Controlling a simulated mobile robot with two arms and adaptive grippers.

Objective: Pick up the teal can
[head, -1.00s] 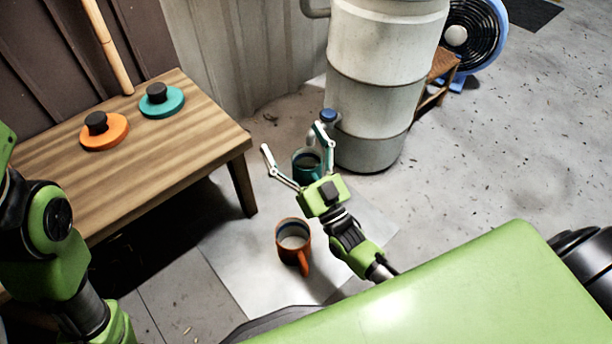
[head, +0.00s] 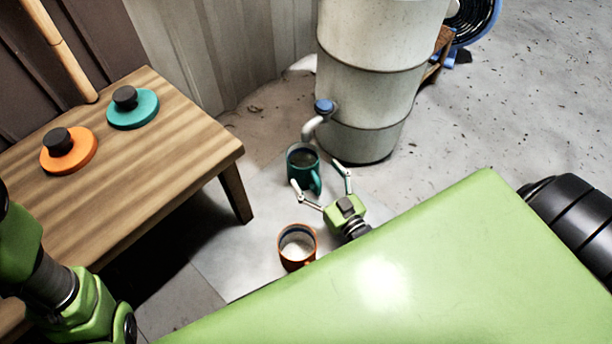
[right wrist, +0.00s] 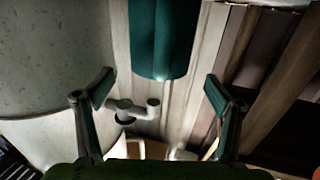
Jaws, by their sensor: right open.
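The teal can (head: 303,160) stands upright on the pale floor sheet below the spout of the tall drum. Its handle faces the near right side. My right gripper (head: 315,173) is open on the near right side of the can, and nothing is held in it. In the right wrist view the teal can (right wrist: 163,40) shows at the top, lying beyond the open fingers (right wrist: 157,88) and in line with the gap between them. I cannot tell whether a finger touches it. Part of my left arm shows at the left, but its gripper is out of view.
A wooden table (head: 130,170) at the left bears teal (head: 145,112) and orange (head: 80,158) lids. Open floor lies right of the drum.

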